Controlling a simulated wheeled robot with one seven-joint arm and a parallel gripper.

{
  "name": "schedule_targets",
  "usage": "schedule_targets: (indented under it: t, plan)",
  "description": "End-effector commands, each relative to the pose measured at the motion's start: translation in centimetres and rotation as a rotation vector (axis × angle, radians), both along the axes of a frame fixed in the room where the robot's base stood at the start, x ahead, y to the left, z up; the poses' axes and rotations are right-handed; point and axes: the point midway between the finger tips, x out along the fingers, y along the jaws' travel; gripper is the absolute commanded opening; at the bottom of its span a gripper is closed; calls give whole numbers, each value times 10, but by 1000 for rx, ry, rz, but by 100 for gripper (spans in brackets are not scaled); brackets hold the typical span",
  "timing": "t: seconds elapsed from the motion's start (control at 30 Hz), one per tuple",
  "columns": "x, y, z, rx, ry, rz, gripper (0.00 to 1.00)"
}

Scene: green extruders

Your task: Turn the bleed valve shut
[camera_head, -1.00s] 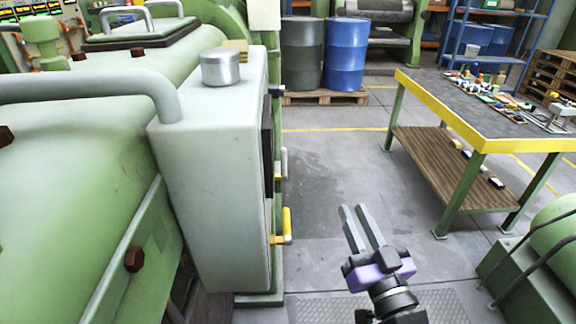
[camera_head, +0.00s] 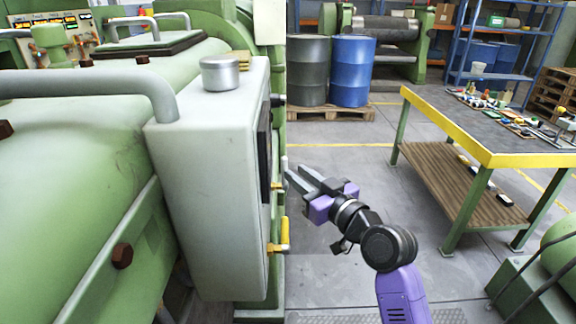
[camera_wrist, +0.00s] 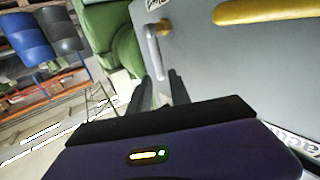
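A grey cabinet (camera_head: 205,190) on the green machine carries two lever valves on its right face. The lower valve has a yellow handle (camera_head: 285,234), which also shows large in the wrist view (camera_wrist: 275,10). The upper valve has a pale grey handle (camera_head: 284,168) on a brass body, and it also shows in the wrist view (camera_wrist: 153,52). I cannot tell from the labels which is the bleed valve.
A yellow-edged workbench (camera_head: 480,140) with small parts stands to the right. A grey drum (camera_head: 308,75) and a blue drum (camera_head: 351,72) stand on a pallet behind. A green machine part (camera_head: 550,270) is at the lower right. The floor between bench and cabinet is clear.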

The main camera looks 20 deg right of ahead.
Motion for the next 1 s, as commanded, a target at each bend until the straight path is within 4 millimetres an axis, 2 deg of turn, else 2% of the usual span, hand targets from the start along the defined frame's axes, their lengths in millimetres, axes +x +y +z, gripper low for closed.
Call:
schedule_targets:
  t: [0.1, 0.3, 0.67, 0.7, 0.8, 1.0]
  plan:
    - [19, 6, 2, 0, 0, 1, 24]
    - [41, 11, 1, 0, 0, -1, 24]
    - [48, 13, 0, 1, -1, -2, 24]
    - [48, 13, 0, 1, -1, -2, 22]
    - [48, 13, 0, 1, 0, -2, 2]
    - [48, 13, 0, 1, 0, -2, 0]
